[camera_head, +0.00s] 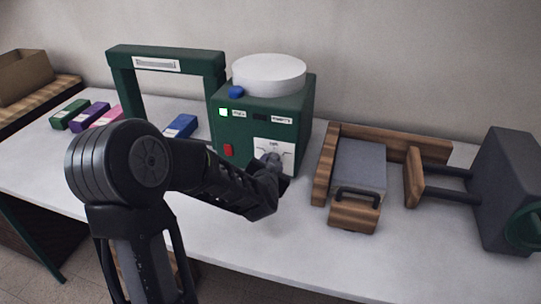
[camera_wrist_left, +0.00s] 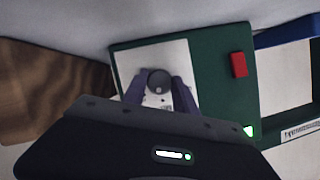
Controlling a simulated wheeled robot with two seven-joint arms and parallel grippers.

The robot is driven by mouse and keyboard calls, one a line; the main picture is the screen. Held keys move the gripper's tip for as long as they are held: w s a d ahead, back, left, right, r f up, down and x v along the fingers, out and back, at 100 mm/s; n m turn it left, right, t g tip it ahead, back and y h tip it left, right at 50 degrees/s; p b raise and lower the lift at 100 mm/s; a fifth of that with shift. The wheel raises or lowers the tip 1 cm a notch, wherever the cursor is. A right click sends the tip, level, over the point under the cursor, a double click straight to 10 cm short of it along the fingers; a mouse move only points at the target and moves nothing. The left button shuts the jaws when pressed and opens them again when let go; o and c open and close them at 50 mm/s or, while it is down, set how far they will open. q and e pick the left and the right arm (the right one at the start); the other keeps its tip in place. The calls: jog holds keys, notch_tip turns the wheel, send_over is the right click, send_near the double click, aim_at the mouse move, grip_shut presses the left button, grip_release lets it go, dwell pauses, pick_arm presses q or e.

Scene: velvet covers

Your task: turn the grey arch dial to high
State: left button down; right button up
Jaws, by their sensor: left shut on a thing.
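The green machine (camera_head: 235,132) stands on the table with a white round top. A white dial plate (camera_head: 288,158) is on its front, with printed marks too small to read. My left gripper (camera_head: 272,164) reaches the plate and hides the dial in the head view. In the left wrist view the grey dial (camera_wrist_left: 159,79) shows as a round grey knob on the white plate (camera_wrist_left: 182,62). The fingers of my left gripper (camera_wrist_left: 160,93) are on either side of it, shut on it. The dial's setting cannot be read. My right gripper is not in view.
The machine also has a red switch (camera_head: 228,150), a blue knob (camera_head: 236,91) and a lit green square (camera_head: 223,112). A green arch frame (camera_head: 165,54) stands at left, near several coloured boxes. A wooden fixture with a grey block (camera_head: 358,165) stands at right.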

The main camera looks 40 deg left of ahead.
pick_arm(q)
jog(key=m+y, duration=0.1)
jog(key=m+p, duration=0.1)
jog(key=shift+w+d+m+y, duration=0.1)
jog(key=shift+d+m+y, duration=0.1)
jog(key=shift+m+y, duration=0.2)
jog(key=m+y, duration=0.1)
jog(key=m, duration=0.2)
jog(key=shift+f+y, duration=0.1)
jog(key=shift+y, duration=0.2)
jog(key=shift+p, duration=0.3)
jog(key=c, duration=1)
grip_release()
jog(key=shift+o, duration=0.2)
jog(key=v, duration=0.7)
jog(key=shift+s+d, duration=0.2)
jog(key=shift+s, duration=0.1)
jog(key=shift+f, duration=0.15)
